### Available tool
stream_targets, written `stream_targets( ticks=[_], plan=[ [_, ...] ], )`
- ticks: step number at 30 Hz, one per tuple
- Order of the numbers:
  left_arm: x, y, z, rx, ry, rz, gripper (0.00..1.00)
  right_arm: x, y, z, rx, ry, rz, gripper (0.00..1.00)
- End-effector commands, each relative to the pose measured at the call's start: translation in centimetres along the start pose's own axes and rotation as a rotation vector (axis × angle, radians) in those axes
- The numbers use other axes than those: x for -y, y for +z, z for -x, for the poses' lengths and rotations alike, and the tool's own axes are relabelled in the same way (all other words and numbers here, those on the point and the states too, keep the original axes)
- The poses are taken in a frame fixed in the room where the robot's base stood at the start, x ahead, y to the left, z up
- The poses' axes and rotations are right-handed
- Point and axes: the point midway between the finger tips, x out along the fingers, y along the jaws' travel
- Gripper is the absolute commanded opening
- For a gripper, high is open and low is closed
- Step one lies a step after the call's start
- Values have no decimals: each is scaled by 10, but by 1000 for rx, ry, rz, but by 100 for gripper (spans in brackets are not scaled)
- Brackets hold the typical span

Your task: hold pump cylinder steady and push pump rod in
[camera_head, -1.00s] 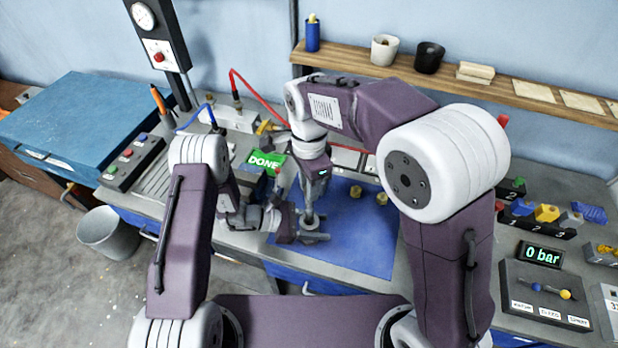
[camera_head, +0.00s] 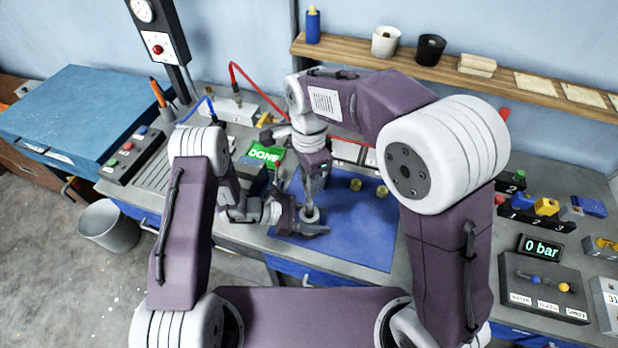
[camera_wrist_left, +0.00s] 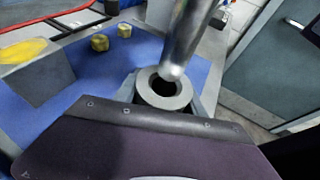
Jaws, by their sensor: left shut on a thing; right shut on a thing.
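The pump cylinder (camera_wrist_left: 163,90) is a grey tube with a thick rim and a dark open bore, standing upright over the blue mat; its top also shows in the head view (camera_head: 309,214). My left gripper (camera_head: 308,227) is shut on the cylinder from the side. The pump rod (camera_wrist_left: 186,40) is a shiny metal bar above the cylinder, a little tilted in the left wrist view, its rounded end at the bore's far rim. I cannot tell whether it is inside the bore. My right gripper (camera_head: 315,174) is shut on the rod from above; its fingers are mostly hidden.
The blue mat (camera_head: 360,240) is bare on the right, with two small brass pieces (camera_head: 356,185) near its back. A green DONE sign (camera_head: 263,155) stands behind my left wrist. A control box (camera_head: 545,285) and a 0 bar display (camera_head: 540,248) are at the right.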

Motion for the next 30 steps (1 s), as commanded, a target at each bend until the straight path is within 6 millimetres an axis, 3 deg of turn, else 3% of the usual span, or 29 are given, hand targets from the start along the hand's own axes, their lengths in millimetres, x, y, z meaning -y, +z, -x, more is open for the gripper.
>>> stream_targets(
  ticks=[30],
  plan=[
    [0,1,0,2,1,-1,0,0,0,-12,0,-1,0,0]
  ],
)
